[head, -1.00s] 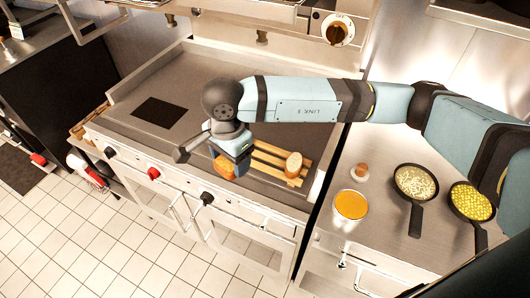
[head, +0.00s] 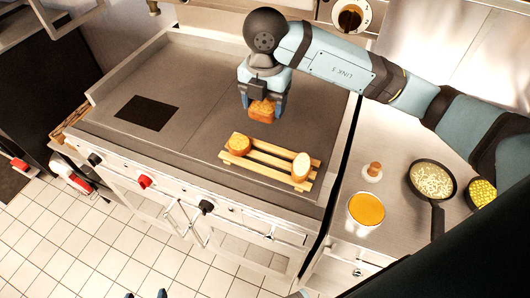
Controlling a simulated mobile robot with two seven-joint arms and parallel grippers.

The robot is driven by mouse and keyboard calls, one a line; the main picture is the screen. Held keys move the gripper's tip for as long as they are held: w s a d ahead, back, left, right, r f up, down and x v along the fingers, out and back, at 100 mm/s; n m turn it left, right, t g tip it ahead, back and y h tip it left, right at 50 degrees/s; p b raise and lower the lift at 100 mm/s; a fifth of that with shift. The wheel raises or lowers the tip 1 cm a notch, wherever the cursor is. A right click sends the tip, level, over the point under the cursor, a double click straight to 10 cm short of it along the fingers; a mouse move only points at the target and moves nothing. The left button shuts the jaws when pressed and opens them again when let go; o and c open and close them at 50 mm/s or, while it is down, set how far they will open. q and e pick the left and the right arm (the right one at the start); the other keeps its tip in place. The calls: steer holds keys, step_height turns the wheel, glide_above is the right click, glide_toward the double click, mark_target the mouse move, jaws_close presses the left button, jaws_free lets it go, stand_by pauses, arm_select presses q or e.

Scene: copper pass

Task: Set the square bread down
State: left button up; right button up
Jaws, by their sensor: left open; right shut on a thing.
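My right gripper (head: 264,108) is shut on the square bread (head: 262,109), a small blocky golden-brown piece. It holds the bread over the grey griddle (head: 205,85), behind the wooden slatted rack (head: 270,160). Whether the bread touches the griddle I cannot tell. One brown bread piece (head: 239,144) sits on the rack's left end and a paler, rounded one (head: 301,167) on its right end. Only the fingertips of my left gripper (head: 146,294) show at the bottom edge, apart, open and empty, over the floor.
A dark square plate (head: 147,113) lies on the griddle at left; the surface around it is clear. On the right counter stand an orange-filled container (head: 366,210), a small wooden-topped item (head: 373,171), a pan with pale food (head: 432,181) and one with yellow food (head: 482,193).

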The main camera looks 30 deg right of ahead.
mark_target(269, 159)
steer(key=d+m, duration=0.1)
steer(key=m, duration=0.1)
steer(key=w+m, duration=0.1)
steer(key=m, duration=0.1)
steer(key=shift+d+r, duration=0.1)
steer(key=shift+d, duration=0.3)
steer(key=shift+w+f+m, duration=0.1)
steer(key=shift+f+m, duration=0.1)
steer(key=shift+m, duration=0.1)
step_height(269, 159, down, 19)
steer(key=shift+d+f+p, duration=0.1)
steer(key=shift+p, duration=0.85)
arm_select(q)
steer(key=shift+w+r, duration=0.65)
steer(key=shift+r, duration=0.2)
arm_select(e)
steer(key=shift+f, duration=0.15)
arm_select(q)
steer(key=shift+f, duration=0.1)
arm_select(e)
steer(key=shift+f, duration=0.1)
steer(key=o, duration=0.9)
